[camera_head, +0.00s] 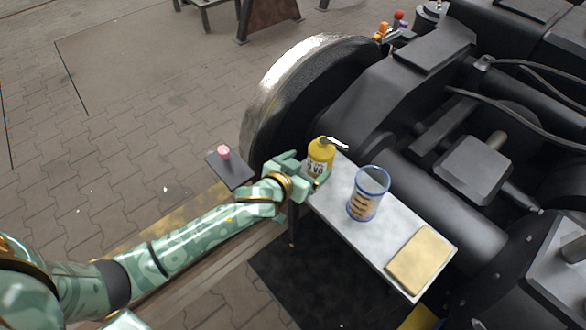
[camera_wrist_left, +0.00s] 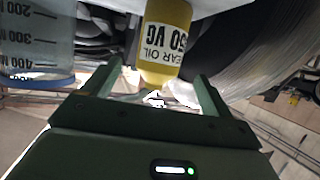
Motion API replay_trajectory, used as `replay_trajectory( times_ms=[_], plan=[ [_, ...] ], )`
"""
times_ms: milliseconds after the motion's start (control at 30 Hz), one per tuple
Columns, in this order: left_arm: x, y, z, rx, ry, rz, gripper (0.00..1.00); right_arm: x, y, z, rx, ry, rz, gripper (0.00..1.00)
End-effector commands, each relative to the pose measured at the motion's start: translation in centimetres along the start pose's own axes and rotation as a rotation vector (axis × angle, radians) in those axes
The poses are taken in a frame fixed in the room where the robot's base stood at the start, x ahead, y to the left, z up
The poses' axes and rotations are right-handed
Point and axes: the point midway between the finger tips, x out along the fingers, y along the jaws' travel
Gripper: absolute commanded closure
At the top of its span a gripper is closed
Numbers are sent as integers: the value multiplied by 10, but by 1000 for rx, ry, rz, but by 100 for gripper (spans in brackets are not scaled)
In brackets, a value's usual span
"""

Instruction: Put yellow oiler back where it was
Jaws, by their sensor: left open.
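The yellow oiler (camera_head: 320,153), with a pale curved spout and a white label, stands upright at the far left end of a small grey table (camera_head: 398,222). My left gripper (camera_head: 303,172) is at the oiler's near left side, low on its body. In the left wrist view the oiler (camera_wrist_left: 166,42) shows upside down, its label reading "GEAR OIL". My left fingers (camera_wrist_left: 158,82) are open there, spread to either side of the oiler's lower-showing end. I cannot tell whether either finger touches it. My right gripper is not in view.
A clear blue-rimmed measuring jug (camera_head: 367,196) stands right of the oiler; it also shows in the left wrist view (camera_wrist_left: 38,45). A tan block (camera_head: 421,260) lies at the table's near end. A dark plate (camera_head: 230,169) holds a pink piece (camera_head: 223,153). A large wheel (camera_head: 290,88) stands close behind.

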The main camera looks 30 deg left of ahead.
Motion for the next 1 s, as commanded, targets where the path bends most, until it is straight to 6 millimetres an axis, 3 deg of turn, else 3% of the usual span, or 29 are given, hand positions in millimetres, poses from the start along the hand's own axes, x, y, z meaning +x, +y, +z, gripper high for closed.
replay_trajectory(
  times_ms=[100,333,767,867,967,1000],
  plan=[
    [-17,0,-2,-1,0,1,15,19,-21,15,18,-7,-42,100],
    [-37,0,0,0,-1,0,15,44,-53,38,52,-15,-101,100],
    [-44,0,6,2,-10,-2,15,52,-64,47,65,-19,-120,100],
    [-52,-3,37,27,-77,-19,15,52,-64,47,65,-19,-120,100],
    [-78,-8,110,98,-242,-49,15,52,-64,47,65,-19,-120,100],
    [-97,-11,148,137,-334,-58,15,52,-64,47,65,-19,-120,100]
  ],
)
